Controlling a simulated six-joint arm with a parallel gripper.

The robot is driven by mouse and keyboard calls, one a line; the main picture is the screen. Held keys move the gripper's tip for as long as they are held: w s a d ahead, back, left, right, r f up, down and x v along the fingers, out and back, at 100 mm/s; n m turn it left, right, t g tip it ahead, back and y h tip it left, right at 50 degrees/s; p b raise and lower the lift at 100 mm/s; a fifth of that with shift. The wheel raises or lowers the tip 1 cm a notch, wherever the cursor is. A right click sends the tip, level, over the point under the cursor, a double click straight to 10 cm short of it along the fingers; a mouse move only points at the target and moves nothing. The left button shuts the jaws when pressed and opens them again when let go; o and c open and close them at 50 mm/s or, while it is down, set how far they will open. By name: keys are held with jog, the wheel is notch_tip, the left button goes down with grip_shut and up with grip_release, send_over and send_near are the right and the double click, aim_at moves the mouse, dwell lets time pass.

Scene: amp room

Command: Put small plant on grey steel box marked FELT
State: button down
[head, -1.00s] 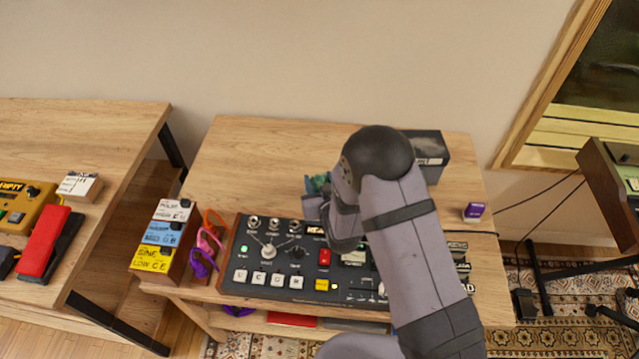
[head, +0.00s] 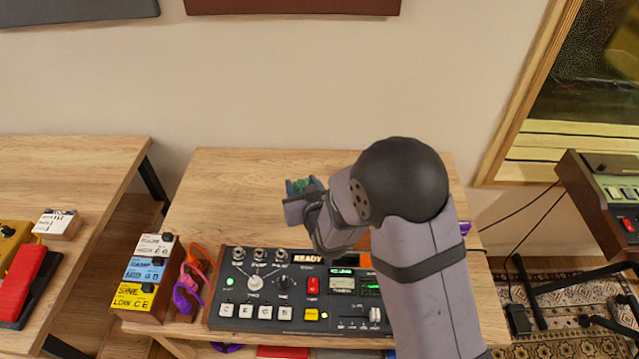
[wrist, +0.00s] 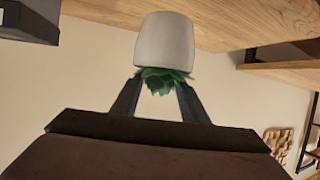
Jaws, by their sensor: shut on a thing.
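The small plant has green leaves (wrist: 163,80) and a pale pot (wrist: 165,40) in the wrist view, where the picture is upside down and the tabletop is at the top. My gripper (wrist: 160,98) is shut on the plant at its leaves, with the pot beyond the fingertips. In the head view a bit of green plant (head: 299,186) shows at my gripper, above the table. A dark grey box (wrist: 28,22) with a pale label edge shows at the wrist view's upper left, apart from the plant. Its marking is unreadable here, and my arm hides it in the head view.
A wooden table (head: 235,185) has clear room at its back left. A black control panel (head: 255,300) lies along its front. Colored labelled boxes (head: 150,270) and bright glasses-like items (head: 190,280) stand left of it. A purple item (head: 465,228) is at the right edge.

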jog(key=w+d+r+m+h, duration=0.1)
jog(key=w+d+r, duration=0.3)
jog(key=d, duration=0.5)
jog(key=w+d+r+m+h, duration=0.1)
jog(key=w+d+r, duration=0.3)
jog(key=d, duration=0.5)
jog(key=w+d+r+m+h, duration=0.1)
jog(key=w+d+r, duration=0.3)
jog(key=d, duration=0.5)
jog(key=shift+w+d+r+m+t+h+p, duration=0.3)
jog(key=shift+r+h, duration=0.3)
jog(key=shift+r, duration=0.3)
jog(key=shift+f, duration=0.1)
jog(key=shift+f+p, duration=0.65)
jog(key=shift+f, duration=4.25)
